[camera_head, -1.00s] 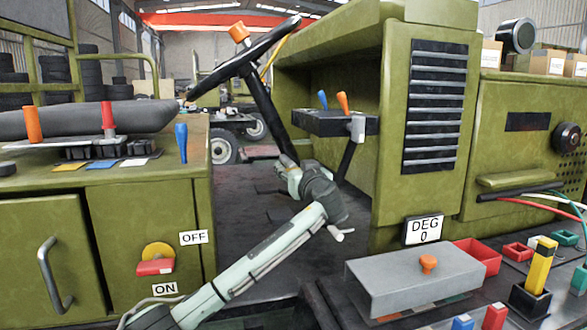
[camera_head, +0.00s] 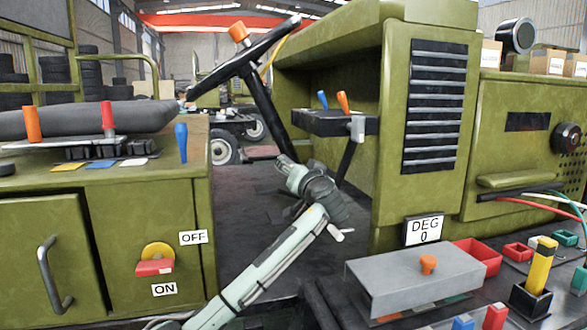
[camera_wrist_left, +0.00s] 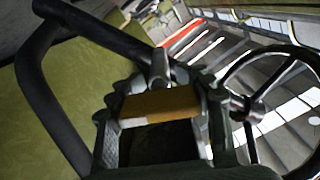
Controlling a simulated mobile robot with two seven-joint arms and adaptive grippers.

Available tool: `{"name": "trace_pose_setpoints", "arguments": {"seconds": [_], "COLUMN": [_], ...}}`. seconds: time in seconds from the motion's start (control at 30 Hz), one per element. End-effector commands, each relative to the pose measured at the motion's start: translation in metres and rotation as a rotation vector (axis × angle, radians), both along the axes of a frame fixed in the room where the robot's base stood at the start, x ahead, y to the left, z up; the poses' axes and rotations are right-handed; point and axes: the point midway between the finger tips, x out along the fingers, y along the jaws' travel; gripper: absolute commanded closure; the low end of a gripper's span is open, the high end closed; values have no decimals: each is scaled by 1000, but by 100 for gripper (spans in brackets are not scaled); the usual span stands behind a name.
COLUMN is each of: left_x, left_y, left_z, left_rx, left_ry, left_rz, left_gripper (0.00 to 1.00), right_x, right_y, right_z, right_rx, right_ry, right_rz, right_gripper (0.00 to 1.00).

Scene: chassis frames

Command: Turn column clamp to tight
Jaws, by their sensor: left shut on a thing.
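The dark steering column (camera_head: 268,110) slopes down from the steering wheel (camera_head: 245,62) in the head view. My left gripper (camera_head: 285,164) is at the lower end of the column, shut on what I take to be the column clamp's lever. The clamp is mostly hidden by the gripper in the head view. In the left wrist view, a short grey metal piece (camera_wrist_left: 160,66) shows at the tips of my left gripper (camera_wrist_left: 160,85). The steering wheel also shows at the right there (camera_wrist_left: 228,82). My right gripper is not in view.
A green cabinet (camera_head: 60,240) with an OFF/ON switch stands at left. A grey box (camera_head: 415,278) and small bins stand at the lower right. The floor between is open.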

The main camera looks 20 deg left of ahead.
Motion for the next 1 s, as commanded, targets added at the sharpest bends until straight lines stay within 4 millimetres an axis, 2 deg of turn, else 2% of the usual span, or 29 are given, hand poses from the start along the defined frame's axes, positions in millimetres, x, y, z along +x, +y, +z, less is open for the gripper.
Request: {"name": "trace_pose_setpoints", "arguments": {"seconds": [0.3, 0.73, 1.0], "left_x": [0, 0, 0], "left_y": [-1, -1, -1], "left_z": [-2, -3, -3], "left_rx": [248, 586, 777], "left_ry": [171, 399, 529], "left_rz": [0, -1, -1], "left_gripper": [81, 82, 82], "right_x": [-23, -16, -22], "right_y": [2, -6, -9], "right_z": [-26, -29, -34], "right_rx": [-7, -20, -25], "right_ry": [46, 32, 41], "right_rz": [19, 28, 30], "right_gripper": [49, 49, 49]}}
